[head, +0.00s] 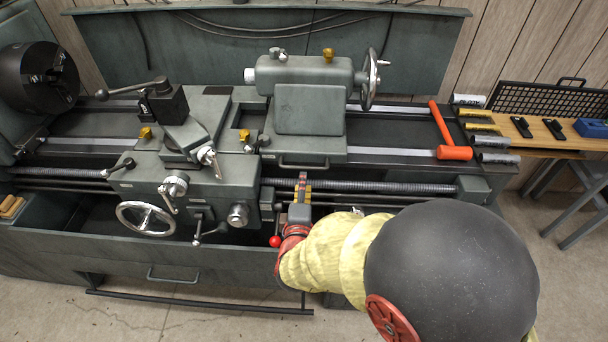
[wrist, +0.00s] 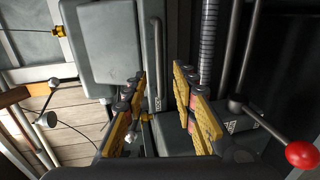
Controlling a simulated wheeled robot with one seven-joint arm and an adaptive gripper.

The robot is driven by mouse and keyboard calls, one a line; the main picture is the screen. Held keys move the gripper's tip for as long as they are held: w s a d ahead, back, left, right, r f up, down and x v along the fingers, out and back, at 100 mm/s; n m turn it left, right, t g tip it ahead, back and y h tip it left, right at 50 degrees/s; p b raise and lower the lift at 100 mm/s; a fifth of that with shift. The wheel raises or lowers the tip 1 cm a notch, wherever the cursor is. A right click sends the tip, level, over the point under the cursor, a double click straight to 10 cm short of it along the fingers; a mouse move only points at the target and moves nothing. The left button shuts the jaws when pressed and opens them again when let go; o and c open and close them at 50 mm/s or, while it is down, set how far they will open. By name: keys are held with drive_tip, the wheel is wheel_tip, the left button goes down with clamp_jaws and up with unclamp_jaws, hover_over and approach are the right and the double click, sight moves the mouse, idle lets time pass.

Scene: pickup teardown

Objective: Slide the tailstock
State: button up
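The tailstock (head: 308,105) is a grey-green casting on the lathe bed, with a handwheel (head: 369,78) on its right end and a bar handle (head: 304,166) low on its front. In the wrist view the tailstock (wrist: 108,42) fills the upper left, and its handle (wrist: 157,62) lines up with the gap between my fingers. My gripper (head: 303,178) is just in front of the handle. In the wrist view my gripper (wrist: 159,80) is open, with its yellow-padded fingers apart. I cannot tell whether they touch the handle.
The carriage (head: 183,180) with its handwheel stands left of the tailstock. A red-knobbed lever (head: 274,241) is close beside my gripper; the knob shows in the wrist view (wrist: 302,154). An orange hammer (head: 453,151) lies across the bed's right end. Bare rails separate it from the tailstock.

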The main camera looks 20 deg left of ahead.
drive_tip(key=shift+v, duration=1.65)
drive_tip(key=s+a+f+m+g, duration=0.1)
drive_tip(key=s+f+m+g, duration=0.1)
drive_tip(key=s+f, duration=0.1)
drive_tip(key=s+a+f+m+g+y, duration=0.1)
drive_tip(key=s+f+m+g, duration=0.1)
drive_tip(key=s+f+g, duration=0.1)
drive_tip(key=s+a+f+m+g, duration=0.1)
drive_tip(key=s+f+g, duration=0.2)
drive_tip(key=s+f, duration=0.1)
drive_tip(key=shift+s+a+f+m, duration=0.3)
drive_tip(key=shift+a+f+m, duration=0.1)
drive_tip(key=shift+f, duration=0.2)
drive_tip(key=s+d+r+m+g, duration=0.5)
drive_tip(key=s+d+r, duration=0.1)
drive_tip(key=d, duration=0.3)
drive_tip(key=d+r+m+t+h, duration=0.1)
drive_tip(key=d+r+m, duration=0.2)
drive_tip(key=d+r, duration=0.3)
drive_tip(key=s+d+r+m+t+h+p, duration=0.1)
drive_tip(key=d+r+m+h, duration=0.1)
drive_tip(key=d+r, duration=0.5)
drive_tip(key=s+d+r+m+t+h+p, duration=0.1)
drive_tip(key=d+r+m, duration=0.4)
drive_tip(key=d, duration=1.1)
wheel_tip(320, 180, up, 2)
drive_tip(key=shift+s+d+r+h, duration=0.2)
drive_tip(key=shift+d+h, duration=0.15)
drive_tip(key=shift+h, duration=0.05)
